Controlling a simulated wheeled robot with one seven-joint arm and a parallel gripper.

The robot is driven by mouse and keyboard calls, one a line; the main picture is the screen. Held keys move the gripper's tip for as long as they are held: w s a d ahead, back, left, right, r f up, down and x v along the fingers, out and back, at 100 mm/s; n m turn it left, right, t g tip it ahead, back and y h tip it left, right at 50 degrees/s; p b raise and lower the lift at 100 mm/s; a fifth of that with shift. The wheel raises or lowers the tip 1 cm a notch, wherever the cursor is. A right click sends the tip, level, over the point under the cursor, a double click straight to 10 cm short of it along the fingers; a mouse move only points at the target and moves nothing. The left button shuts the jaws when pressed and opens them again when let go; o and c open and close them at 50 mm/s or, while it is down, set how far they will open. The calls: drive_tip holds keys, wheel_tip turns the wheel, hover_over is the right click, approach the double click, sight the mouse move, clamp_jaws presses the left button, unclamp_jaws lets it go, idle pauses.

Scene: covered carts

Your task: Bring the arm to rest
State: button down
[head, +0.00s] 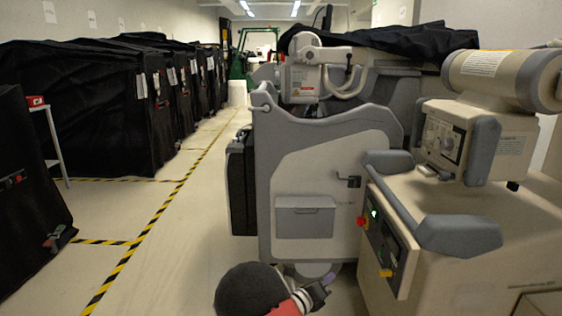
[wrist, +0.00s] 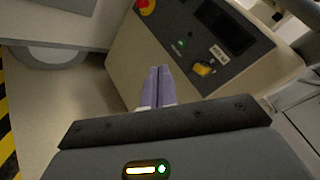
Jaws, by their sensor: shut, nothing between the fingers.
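My gripper (wrist: 160,88) is shut and empty in the wrist view, its two purple-grey fingers together. It points toward the front of a beige machine. In the head view my gripper (head: 328,281) shows low in the middle, beside the machine's lower front corner. A control panel (head: 388,239) on that machine has a red knob, a green light and a yellow knob. The same panel (wrist: 212,40) shows at the top of the wrist view, beyond the fingertips. I cannot tell the exact gap between the fingers and the machine.
A large grey and white wheeled machine (head: 328,190) stands just ahead. The beige machine (head: 465,275) blocks the right. Black covered carts (head: 85,105) line the left. A floor aisle with yellow-black tape (head: 150,222) runs clear between them. A green forklift (head: 240,62) stands far back.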

drive_tip(key=s+d+r+m+g+y, duration=0.2)
drive_tip(key=s+d+r+m+g, duration=0.3)
drive_tip(key=s+m, duration=0.55)
drive_tip(key=s+d+r+m+g+y, duration=0.1)
drive_tip(key=s+d+r+m+g, duration=0.45)
drive_tip(key=s+m, duration=0.45)
drive_tip(key=s+a+r+m+t+y, duration=0.2)
drive_tip(key=s+a+r+m+y, duration=0.1)
drive_tip(key=s+m, duration=0.5)
drive_tip(key=s+a+r+m+t+y, duration=0.1)
drive_tip(key=s+a+r+m+y, duration=0.3)
drive_tip(key=s+a+m+y, duration=0.2)
drive_tip(key=s+m, duration=0.2)
drive_tip(key=shift+s+r+t, duration=0.25)
drive_tip(key=shift+s+t, duration=0.1)
